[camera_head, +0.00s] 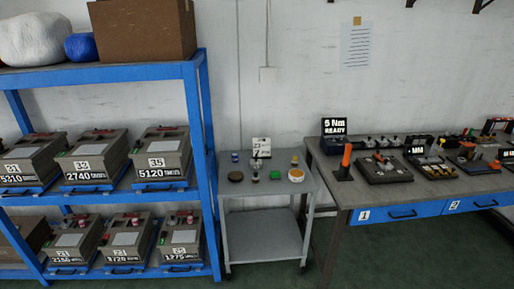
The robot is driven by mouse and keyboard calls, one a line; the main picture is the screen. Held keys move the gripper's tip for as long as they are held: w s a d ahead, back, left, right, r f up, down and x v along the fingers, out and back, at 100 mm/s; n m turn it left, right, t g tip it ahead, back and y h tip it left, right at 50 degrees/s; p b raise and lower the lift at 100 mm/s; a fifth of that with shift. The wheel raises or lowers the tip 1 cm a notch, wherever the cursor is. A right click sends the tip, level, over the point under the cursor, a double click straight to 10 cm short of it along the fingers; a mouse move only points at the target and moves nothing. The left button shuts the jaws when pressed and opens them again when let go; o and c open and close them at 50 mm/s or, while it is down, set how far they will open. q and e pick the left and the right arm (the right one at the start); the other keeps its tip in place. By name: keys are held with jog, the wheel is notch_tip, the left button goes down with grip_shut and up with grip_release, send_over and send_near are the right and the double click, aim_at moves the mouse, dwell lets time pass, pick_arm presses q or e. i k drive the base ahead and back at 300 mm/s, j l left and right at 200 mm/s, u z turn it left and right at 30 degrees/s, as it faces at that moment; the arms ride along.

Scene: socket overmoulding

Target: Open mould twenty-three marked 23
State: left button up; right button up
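Several grey box-shaped moulds with white number plates stand on the blue rack at the left. I cannot tell which one is marked 23. All look closed. Neither of my grippers is in view.
A grey cart (265,188) with small jars and a card (261,147) stands right of the blue rack (130,73). A workbench (437,196) with blue drawers, tools and a "5 Nm READY" display (334,127) fills the right. A cardboard box (143,30) sits on the rack's top.

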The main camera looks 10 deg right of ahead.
aim_at(127, 246)
jog(key=j+u, duration=0.95)
jog(key=j, duration=0.2)
jog(key=i, duration=0.05)
